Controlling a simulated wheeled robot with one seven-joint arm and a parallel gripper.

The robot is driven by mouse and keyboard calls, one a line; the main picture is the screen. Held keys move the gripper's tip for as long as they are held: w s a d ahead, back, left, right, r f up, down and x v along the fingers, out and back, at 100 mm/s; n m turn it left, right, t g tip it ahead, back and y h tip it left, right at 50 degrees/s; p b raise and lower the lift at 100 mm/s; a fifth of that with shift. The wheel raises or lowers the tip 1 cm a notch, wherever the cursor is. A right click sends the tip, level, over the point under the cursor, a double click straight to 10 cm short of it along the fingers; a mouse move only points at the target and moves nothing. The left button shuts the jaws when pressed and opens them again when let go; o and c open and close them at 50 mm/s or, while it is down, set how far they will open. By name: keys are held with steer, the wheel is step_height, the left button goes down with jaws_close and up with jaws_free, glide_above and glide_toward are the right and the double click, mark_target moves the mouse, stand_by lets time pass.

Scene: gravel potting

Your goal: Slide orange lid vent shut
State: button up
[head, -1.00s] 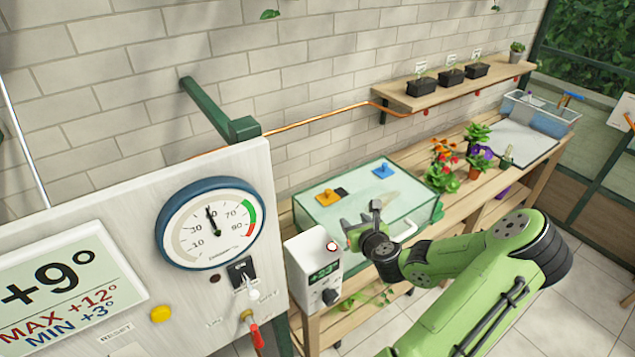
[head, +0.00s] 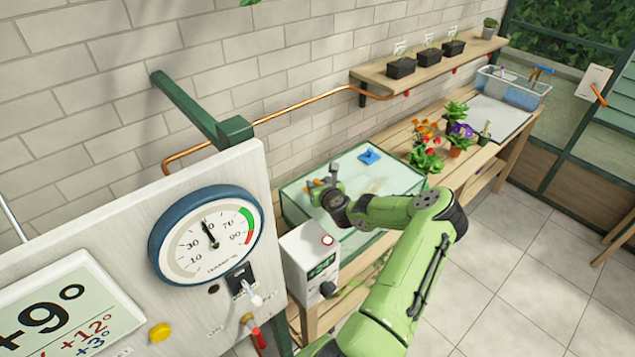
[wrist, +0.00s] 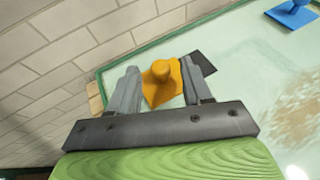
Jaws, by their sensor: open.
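The orange vent (wrist: 162,84) with its knob sits on the pale glass lid (wrist: 240,65) in the wrist view. A dark slot or plate (wrist: 201,63) shows just right of the vent. My gripper (wrist: 164,83) is open, with one finger on each side of the orange knob; whether either finger touches it I cannot tell. In the head view my gripper (head: 325,183) is over the left part of the lid and hides most of the orange vent. A blue vent (head: 369,156) sits on the far side of the lid, and also shows in the wrist view (wrist: 291,13).
A white control box (head: 310,262) stands at the front left of the lid. Potted flowers (head: 430,150) stand to the right of the lid. A brick wall (head: 300,60) rises behind, and a panel with a round gauge (head: 207,235) is at left.

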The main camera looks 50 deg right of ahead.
steer(key=shift+x, duration=1)
jaws_close()
